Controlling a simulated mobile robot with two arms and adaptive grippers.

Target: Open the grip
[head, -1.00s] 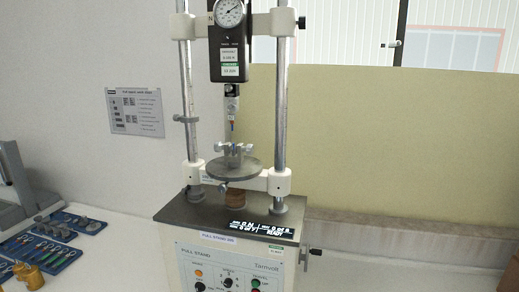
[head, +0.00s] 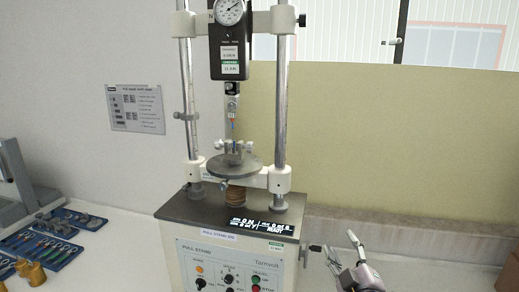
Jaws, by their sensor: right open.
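A pull stand (head: 232,236) stands on the white bench, with two upright columns and a dial force gauge (head: 230,45) on its crosshead. Under the gauge hangs a small upper fitting (head: 232,100) with a thin coloured piece below it. A lower grip (head: 234,150) with side screws sits on the round plate (head: 235,167). I cannot tell whether its jaws are apart. My right gripper (head: 340,249) is at the lower right, open and empty, right of the stand's side knob (head: 315,248) and apart from the lower grip. My left gripper is not in view.
Blue trays (head: 60,235) with small fittings lie on the bench at left, with brass weights (head: 30,272) in front. A grey device (head: 15,190) stands at the far left. A yellow panel (head: 390,140) rises behind. The bench right of my gripper looks clear.

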